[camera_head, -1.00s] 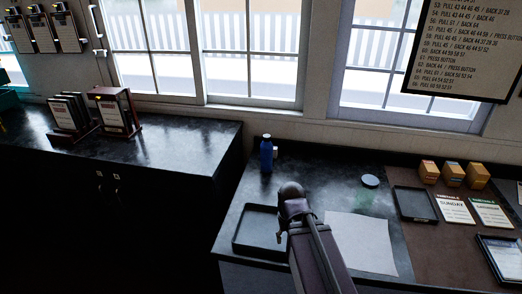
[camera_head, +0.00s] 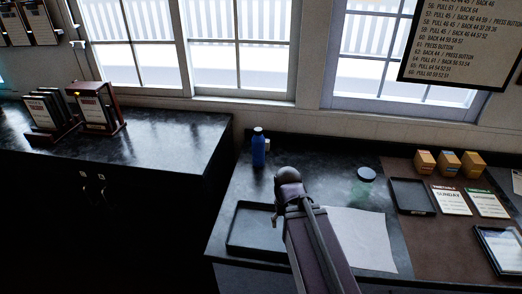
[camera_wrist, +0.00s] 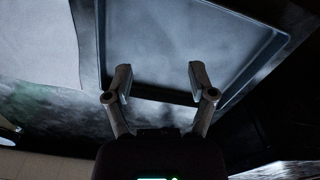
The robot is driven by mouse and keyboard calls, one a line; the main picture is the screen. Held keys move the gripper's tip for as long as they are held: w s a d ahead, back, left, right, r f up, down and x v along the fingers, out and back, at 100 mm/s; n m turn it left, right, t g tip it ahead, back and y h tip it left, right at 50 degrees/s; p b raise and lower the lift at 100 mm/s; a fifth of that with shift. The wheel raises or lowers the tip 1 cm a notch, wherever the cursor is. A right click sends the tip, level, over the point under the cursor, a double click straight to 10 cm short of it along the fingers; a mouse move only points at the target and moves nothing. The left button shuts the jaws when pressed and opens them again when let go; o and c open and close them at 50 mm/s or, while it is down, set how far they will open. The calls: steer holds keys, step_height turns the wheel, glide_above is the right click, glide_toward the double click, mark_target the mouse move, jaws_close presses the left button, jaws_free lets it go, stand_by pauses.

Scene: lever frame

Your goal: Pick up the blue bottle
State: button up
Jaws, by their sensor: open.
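The bottle does not show in the wrist view.
The dark tray (camera_head: 240,241) lies left of my arm, with a white sheet (camera_head: 362,240) to the right. A greenish clear jar (camera_head: 363,189) with a dark lid stands behind the sheet. Small orange boxes (camera_head: 448,162) stand further right. The counter between bottle and tray is bare.

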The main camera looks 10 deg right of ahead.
steer(key=shift+o, duration=0.5)
steer(key=shift+w+f, duration=0.1)
steer(key=shift+w, duration=0.25)
steer(key=w+a+n+t+y+b, duration=0.1)
steer(key=w, duration=0.4)
steer(key=w+n+t+y+b, duration=0.1)
steer(key=w+t+y, duration=0.1)
steer(key=w, duration=0.4)
steer(key=w+a+f+n+t+y+b, duration=0.1)
steer(key=w+b, duration=0.1)
steer(key=w, duration=0.3)
steer(key=shift+w+a+n+t+y, duration=0.3)
steer(key=shift+w+n+t+y, duration=0.1)
steer(key=w+d+r+n+t+y+b, duration=0.1)
steer(key=w+d+r+t+b, duration=0.15)
steer(key=w, duration=0.55)
steer(key=t+b, duration=0.1)
steer(key=t, duration=0.4)
glide_toward(262, 145)
steer(key=shift+s+d+r+n+y, duration=0.2)
steer(key=shift+s+d+n+y, duration=0.1)
steer(key=shift+d+n, duration=0.15)
steer(key=shift+w, duration=0.1)
